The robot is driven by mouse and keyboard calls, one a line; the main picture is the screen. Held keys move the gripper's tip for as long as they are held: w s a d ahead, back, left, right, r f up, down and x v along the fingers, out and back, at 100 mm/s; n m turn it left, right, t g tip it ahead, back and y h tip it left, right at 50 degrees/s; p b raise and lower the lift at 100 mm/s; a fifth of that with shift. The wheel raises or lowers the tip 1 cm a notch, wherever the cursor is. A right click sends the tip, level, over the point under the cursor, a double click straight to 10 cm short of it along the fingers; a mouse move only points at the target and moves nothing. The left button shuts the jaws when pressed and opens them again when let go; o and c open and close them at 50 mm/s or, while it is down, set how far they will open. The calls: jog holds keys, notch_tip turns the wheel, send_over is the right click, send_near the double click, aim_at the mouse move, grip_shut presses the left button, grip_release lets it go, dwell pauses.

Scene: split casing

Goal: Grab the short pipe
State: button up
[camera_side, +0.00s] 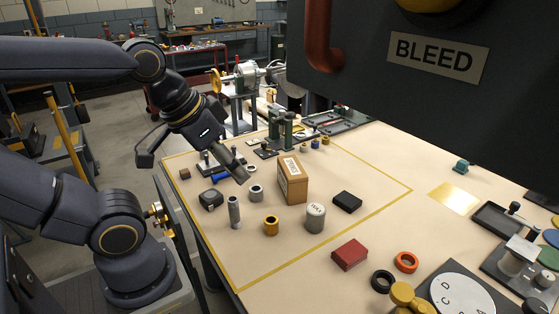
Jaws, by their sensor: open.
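A grey upright tube (234,213), which looks like the short pipe, stands on the table at the left of the yellow-outlined area. My gripper (239,177) points down and to the right, above and behind the tube and apart from it. It is open, with nothing visible between its fingers. A short grey ring (256,193) lies just below and right of the fingertips. Whether the gripper is above or behind that ring is hard to tell.
Near the gripper are a blue piece (221,179), a dark block (211,200), a brass-coloured bushing (271,226), a labelled brown box (291,181) and a grey labelled cylinder (315,218). A black block (347,202) and red block (349,254) lie right. The front-left table area is clear.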

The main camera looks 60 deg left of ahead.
jog(key=m+g, duration=0.4)
jog(key=g, duration=0.2)
send_over(235, 215)
jog(key=a, duration=0.2)
notch_tip(235, 215, down, 16)
notch_tip(235, 215, down, 10)
jog(key=shift+w+r, duration=0.1)
jog(key=f, duration=0.6)
jog(key=shift+w+d+f, duration=0.2)
